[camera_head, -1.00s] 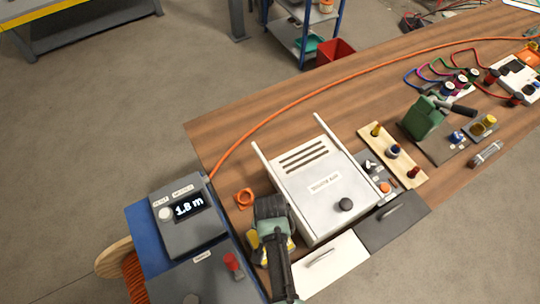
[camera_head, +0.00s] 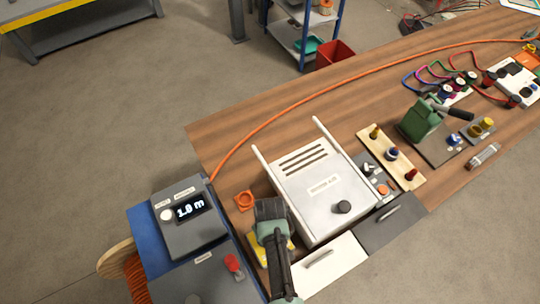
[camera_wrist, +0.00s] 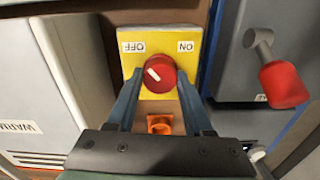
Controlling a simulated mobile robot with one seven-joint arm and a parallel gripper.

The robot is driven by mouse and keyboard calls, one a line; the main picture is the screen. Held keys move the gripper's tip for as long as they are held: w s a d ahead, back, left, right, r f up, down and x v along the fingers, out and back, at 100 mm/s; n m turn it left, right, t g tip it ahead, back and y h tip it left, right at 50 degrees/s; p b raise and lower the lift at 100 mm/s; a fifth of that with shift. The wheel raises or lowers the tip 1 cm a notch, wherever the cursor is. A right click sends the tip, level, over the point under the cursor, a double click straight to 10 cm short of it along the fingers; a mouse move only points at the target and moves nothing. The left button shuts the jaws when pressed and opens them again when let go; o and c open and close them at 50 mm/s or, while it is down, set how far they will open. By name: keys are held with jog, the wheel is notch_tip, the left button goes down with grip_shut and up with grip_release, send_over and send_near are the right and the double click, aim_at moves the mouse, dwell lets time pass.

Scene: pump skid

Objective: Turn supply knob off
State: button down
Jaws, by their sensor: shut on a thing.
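The supply knob (camera_wrist: 158,74) is a round red knob with a white mark on a yellow plate (camera_wrist: 154,35). In the wrist view the plate's OFF label is at its upper left and its ON label at its upper right, both upside down. The white mark sits on the knob's left half, on the OFF label's side. My gripper (camera_wrist: 161,82) is shut on the knob, one finger on each side. In the head view my gripper hides the knob, and only part of the yellow plate (camera_head: 259,251) shows.
A white box with slots (camera_head: 325,180) stands close on the right. A grey meter with a display (camera_head: 188,222) is on the left. An orange ring-shaped piece (camera_head: 245,200) lies behind the plate. A red-handled lever (camera_wrist: 285,84) is close beside the knob in the wrist view.

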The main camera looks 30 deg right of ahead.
jog(key=shift+n, duration=0.7)
jog(key=shift+c, duration=1.4)
grip_release()
jog(key=shift+r, duration=0.15)
notch_tip(320, 180, up, 13)
jog(key=shift+b, duration=0.4)
